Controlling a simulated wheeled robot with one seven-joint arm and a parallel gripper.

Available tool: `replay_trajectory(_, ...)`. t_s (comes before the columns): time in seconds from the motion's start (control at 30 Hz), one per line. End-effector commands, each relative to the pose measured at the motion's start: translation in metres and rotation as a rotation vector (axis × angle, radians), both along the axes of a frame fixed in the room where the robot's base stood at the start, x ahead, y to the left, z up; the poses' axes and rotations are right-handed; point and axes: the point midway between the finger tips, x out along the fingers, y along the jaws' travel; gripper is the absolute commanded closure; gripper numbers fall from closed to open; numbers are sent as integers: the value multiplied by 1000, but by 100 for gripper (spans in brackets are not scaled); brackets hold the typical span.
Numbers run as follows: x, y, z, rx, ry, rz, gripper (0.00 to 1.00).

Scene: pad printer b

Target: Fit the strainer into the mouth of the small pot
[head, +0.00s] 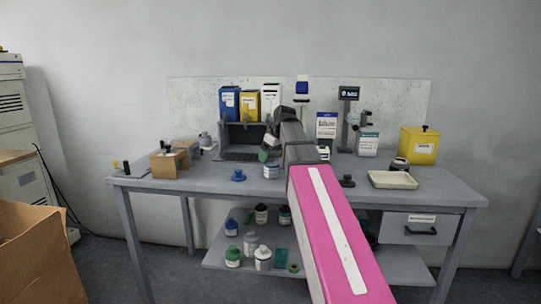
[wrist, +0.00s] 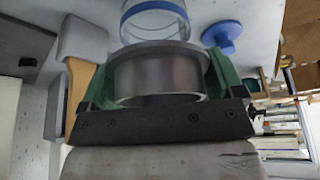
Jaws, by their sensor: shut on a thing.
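The strainer (wrist: 158,78), a grey metal ring with a wide rim, sits between the green fingers of my gripper (wrist: 155,85) in the wrist view. My gripper is shut on it. The small pot (wrist: 155,18), clear with a blue band, shows just beyond the strainer's rim, partly hidden by it. In the head view the small pot (head: 271,171) stands on the bench, with my gripper (head: 267,152) just above and slightly left of it. The strainer looks apart from the pot's mouth, but the exact gap cannot be told.
A blue knobbed lid (head: 238,176) lies left of the pot and also shows in the wrist view (wrist: 222,37). A wooden holder (head: 164,164) stands further left. A cream tray (head: 393,180) and a yellow box (head: 420,146) are at the right. The bench front (head: 210,184) is clear.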

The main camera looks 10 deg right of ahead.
Motion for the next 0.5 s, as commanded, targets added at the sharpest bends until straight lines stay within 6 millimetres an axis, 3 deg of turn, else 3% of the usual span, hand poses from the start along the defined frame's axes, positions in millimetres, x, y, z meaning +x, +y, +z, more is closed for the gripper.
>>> replay_trajectory(0.5, 0, 0, -6, 0, 0, 0, 36)
